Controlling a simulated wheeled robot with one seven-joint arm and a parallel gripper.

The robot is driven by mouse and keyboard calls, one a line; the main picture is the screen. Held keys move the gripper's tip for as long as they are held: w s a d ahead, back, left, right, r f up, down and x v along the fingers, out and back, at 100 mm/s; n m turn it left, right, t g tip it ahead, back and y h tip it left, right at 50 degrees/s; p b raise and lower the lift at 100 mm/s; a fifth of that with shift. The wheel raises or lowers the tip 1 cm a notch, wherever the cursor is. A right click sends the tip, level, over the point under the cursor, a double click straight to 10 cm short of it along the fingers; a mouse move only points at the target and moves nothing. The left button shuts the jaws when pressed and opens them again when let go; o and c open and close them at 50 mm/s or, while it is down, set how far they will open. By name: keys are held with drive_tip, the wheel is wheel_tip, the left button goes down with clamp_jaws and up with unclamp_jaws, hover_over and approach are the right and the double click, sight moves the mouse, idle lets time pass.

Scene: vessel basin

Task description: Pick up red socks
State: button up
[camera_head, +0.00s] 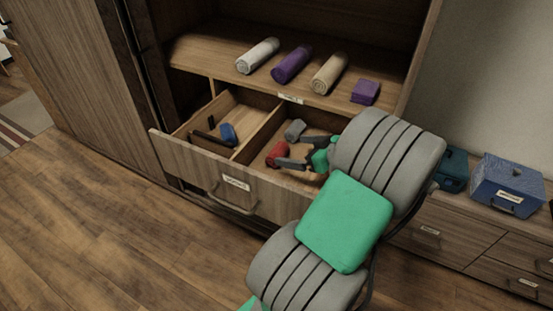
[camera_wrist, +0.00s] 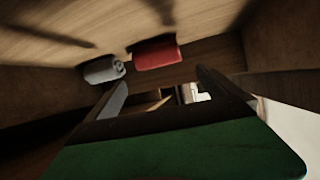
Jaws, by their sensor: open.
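The red socks (camera_head: 277,153) are a small rolled bundle in the right compartment of the open drawer (camera_head: 213,172). They also show in the wrist view (camera_wrist: 157,53), at the top middle, beyond my fingers. My gripper (camera_head: 299,151) is inside or just over that compartment, with its two fingers apart and nothing between them. In the head view the fingers are close to the right side of the red socks; I cannot tell whether they touch. A grey rolled bundle (camera_head: 295,130) lies behind the red socks, and in the wrist view (camera_wrist: 103,69) it is to their left.
A divider splits the drawer. Its left compartment holds a blue item (camera_head: 228,134) and a dark item. The shelf above carries white (camera_head: 257,55), purple (camera_head: 291,65) and beige (camera_head: 329,73) rolls and a folded purple cloth (camera_head: 365,92). A blue box (camera_head: 507,185) stands at right.

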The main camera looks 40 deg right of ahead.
sight(280, 151)
drive_tip(key=shift+f+b, duration=0.6)
drive_tip(key=shift+f, duration=0.3)
drive_tip(key=x, duration=0.5)
drive_tip(key=b+x, duration=0.1)
drive_tip(key=x, duration=0.1)
drive_tip(key=shift+w+a+r, duration=0.15)
drive_tip(key=shift+w+r, duration=0.05)
drive_tip(key=shift+w, duration=0.25)
drive_tip(key=c, duration=1.2)
drive_tip(key=shift+r, duration=0.1)
drive_tip(key=shift+c, duration=0.2)
